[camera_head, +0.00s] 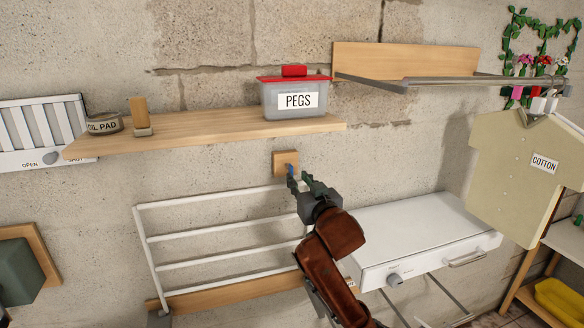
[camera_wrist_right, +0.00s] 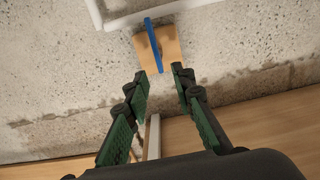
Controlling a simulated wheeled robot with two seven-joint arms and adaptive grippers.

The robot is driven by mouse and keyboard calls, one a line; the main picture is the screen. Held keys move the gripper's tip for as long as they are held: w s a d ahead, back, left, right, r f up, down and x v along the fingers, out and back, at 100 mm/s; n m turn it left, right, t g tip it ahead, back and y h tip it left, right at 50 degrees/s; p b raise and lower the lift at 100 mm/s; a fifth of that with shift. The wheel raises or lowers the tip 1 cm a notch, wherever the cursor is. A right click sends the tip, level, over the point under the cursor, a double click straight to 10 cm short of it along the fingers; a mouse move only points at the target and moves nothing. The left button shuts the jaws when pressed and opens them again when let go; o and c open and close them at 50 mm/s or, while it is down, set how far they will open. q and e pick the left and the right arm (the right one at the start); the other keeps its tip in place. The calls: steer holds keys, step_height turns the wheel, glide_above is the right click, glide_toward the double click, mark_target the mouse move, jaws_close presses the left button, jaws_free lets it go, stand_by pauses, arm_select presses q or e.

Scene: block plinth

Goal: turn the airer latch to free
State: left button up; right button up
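The airer latch is a blue lever (camera_wrist_right: 153,45) on a small square wooden block (camera_head: 279,162) fixed to the wall just above the airer. The white airer rack (camera_head: 203,200) hangs below the shelf, its bars running across the wall. My right gripper (camera_head: 303,181) is at the latch, with its fingers partly hiding the blue lever in the head view. In the right wrist view the gripper (camera_wrist_right: 160,76) is open, and the lever's near end shows in the gap between the fingertips. No contact is visible. My left gripper is not in view.
A wooden shelf (camera_head: 215,134) with a PEGS box (camera_head: 280,98) and an oil pad tin (camera_head: 104,125) is above the latch. A white drawer unit (camera_head: 420,235) is right of my right arm. A cotton shirt (camera_head: 513,165) hangs from a rail (camera_head: 440,84) at the right.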

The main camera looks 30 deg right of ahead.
mark_target(292, 168)
steer(key=x, duration=0.5)
steer(key=r+p+x, duration=0.1)
steer(key=x, duration=0.1)
steer(key=shift+w+d, duration=0.15)
steer(key=shift+w, duration=0.15)
steer(key=shift+c, duration=0.4)
jaws_close()
